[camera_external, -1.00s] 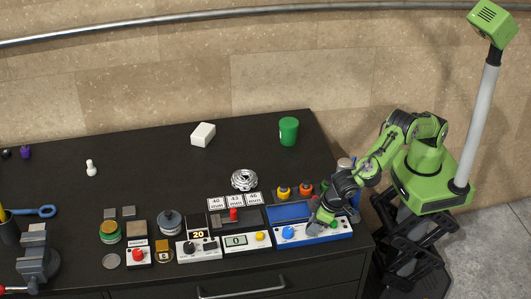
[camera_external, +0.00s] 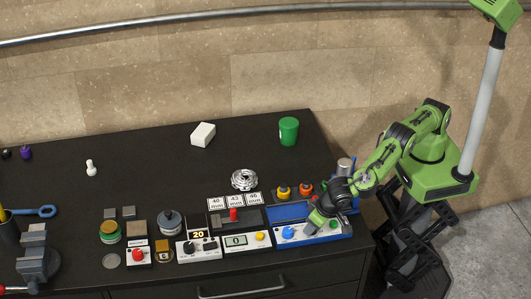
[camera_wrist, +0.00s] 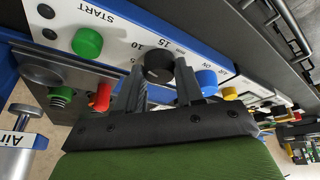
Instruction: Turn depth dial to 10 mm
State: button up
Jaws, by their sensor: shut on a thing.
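The depth dial is a round black knob (camera_wrist: 158,64) on the white panel of a blue press unit (camera_wrist: 205,50). The numbers 5, 10, 15 and "mm" are printed around it in the wrist view. My gripper (camera_wrist: 160,84) is shut on the dial, with one finger on either side of it. I cannot make out where the dial's pointer stands. In the external view my gripper (camera_external: 312,225) reaches down to the right half of the blue unit (camera_external: 303,242) and hides the dial.
A green START button (camera_wrist: 87,42) lies left of the dial and a blue ON/OFF knob (camera_wrist: 206,82) close to its right. A red part (camera_wrist: 102,97) lies below. A display box (camera_external: 246,241) stands left of the unit in the external view.

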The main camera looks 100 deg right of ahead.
jog(key=o, duration=1)
jog(key=shift+o, duration=0.2)
jog(key=shift+r, duration=0.1)
jog(key=p+v, duration=0.3)
jog(key=v, duration=1.2)
jog(key=shift+r, duration=0.3)
jog(key=shift+a, duration=0.15)
